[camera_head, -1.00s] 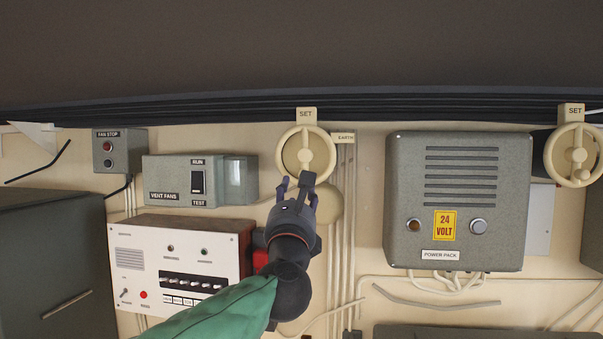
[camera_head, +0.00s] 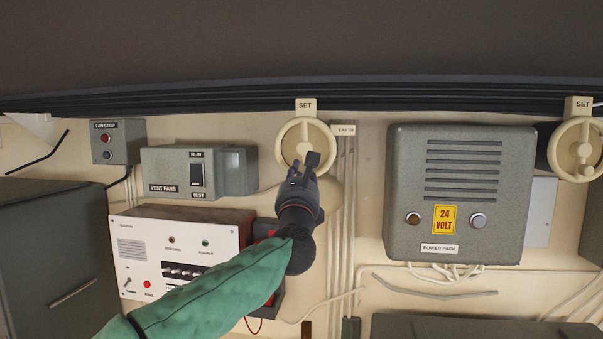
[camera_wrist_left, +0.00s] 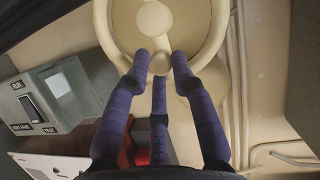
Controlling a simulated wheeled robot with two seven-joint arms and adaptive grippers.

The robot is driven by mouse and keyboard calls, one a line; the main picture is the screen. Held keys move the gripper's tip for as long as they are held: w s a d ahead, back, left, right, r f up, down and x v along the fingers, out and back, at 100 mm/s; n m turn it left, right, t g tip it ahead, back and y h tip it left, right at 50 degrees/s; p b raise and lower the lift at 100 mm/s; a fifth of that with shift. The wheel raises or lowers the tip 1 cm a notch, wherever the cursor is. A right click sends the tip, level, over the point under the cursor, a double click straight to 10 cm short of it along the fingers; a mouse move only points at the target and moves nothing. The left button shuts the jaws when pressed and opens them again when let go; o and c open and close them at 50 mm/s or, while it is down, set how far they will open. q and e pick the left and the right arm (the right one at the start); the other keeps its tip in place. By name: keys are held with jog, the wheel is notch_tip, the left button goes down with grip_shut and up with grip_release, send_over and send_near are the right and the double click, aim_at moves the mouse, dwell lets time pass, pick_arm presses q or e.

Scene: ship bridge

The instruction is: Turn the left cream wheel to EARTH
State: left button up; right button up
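The left cream wheel (camera_head: 282,146) is on the wall under a SET label (camera_head: 306,105). An EARTH label (camera_head: 345,130) is to its upper right. The wheel's bar stands upright, its upper end towards SET. My left gripper (camera_head: 304,162) is at the wheel's lower half and hides part of it. In the left wrist view, the wheel (camera_wrist_left: 101,30) fills the top, and the gripper's dark blue fingers (camera_wrist_left: 160,58) stand apart on both sides of the bar's lower, rounded end. I cannot tell whether they touch it. My right gripper is not in view.
A second cream wheel (camera_head: 558,150) with its own SET label is at the far right. The grey power pack (camera_head: 480,225) projects right of vertical pipes (camera_head: 345,220). A vent fan switch box (camera_head: 175,170) and a white panel (camera_head: 130,226) are to the left.

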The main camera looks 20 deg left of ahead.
pick_arm(q)
jog(key=shift+r, duration=0.1)
grip_shut()
jog(key=shift+s+a, duration=0.1)
jog(key=shift+a, duration=0.1)
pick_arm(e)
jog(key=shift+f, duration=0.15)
